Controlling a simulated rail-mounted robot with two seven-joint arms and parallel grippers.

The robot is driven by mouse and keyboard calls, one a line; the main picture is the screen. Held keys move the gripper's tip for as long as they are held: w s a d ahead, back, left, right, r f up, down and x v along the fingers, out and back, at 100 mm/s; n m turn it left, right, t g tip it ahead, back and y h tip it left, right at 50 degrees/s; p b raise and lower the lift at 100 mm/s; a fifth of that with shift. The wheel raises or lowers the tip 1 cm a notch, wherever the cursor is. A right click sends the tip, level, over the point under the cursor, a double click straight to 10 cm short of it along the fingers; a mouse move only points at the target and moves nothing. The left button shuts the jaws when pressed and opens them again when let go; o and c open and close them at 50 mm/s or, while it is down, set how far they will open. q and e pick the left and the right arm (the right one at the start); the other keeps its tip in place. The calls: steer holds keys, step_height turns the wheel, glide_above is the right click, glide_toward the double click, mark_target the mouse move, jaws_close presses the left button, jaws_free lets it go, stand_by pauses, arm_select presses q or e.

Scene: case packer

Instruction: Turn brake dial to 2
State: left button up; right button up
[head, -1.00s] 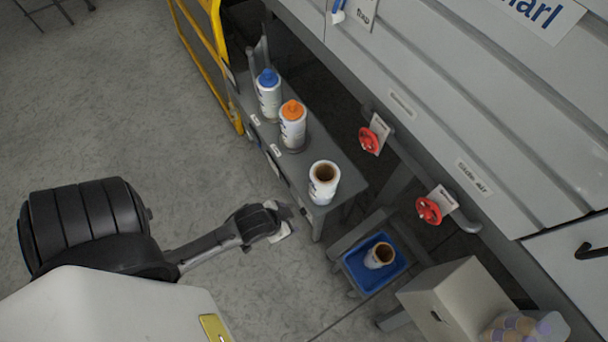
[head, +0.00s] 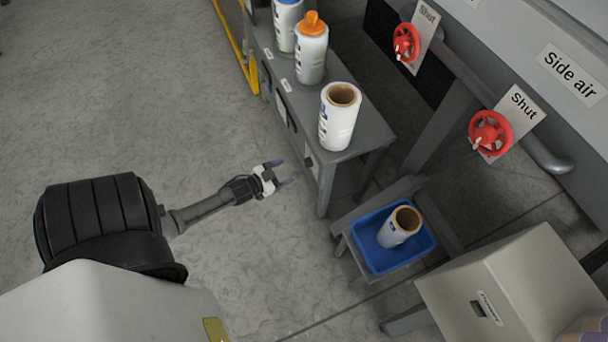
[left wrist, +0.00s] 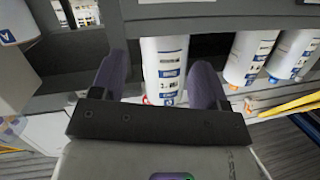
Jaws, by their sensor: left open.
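I cannot make out a brake dial in either view. My left gripper (head: 279,173) is open and empty, left of the grey bench (head: 372,128) in the head view and apart from it. Its two dark purple fingers also show spread apart in the left wrist view (left wrist: 156,88), with a white roll (left wrist: 166,62) beyond and between them. In the head view, a white roll with a brown core (head: 337,125) stands upright on the bench's near end.
A roll with an orange plug (head: 311,58) and one with a blue plug (head: 285,28) stand farther along the bench. A blue tray (head: 376,258) holds a tilted roll (head: 399,230). Red valve wheels (head: 490,133) (head: 406,43) are at right. Floor (head: 140,110) at left is clear.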

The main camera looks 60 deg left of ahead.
arm_select(q)
steer(key=m+t+h+b, duration=0.1)
steer(key=t+h+b, duration=0.1)
steer(key=b, duration=0.6)
glide_toward(305, 164)
steer(key=s, duration=0.4)
steer(key=shift+t, duration=0.3)
steer(key=w+b, duration=0.1)
steer(key=w, duration=0.3)
steer(key=w+b, duration=0.2)
steer(key=w, duration=0.3)
steer(key=w+b, duration=0.2)
steer(key=w, duration=0.2)
steer(key=shift+w+d+f, duration=0.2)
steer(key=shift+w+d, duration=0.1)
steer(key=shift+w, duration=0.05)
arm_select(e)
step_height(305, 164, down, 16)
steer(key=shift+d, duration=0.15)
arm_select(q)
steer(key=shift+c, duration=0.3)
arm_select(e)
steer(key=shift+d+r, duration=0.1)
arm_select(q)
steer(key=c, duration=0.9)
steer(key=shift+o, duration=0.2)
steer(key=shift+m, duration=0.4)
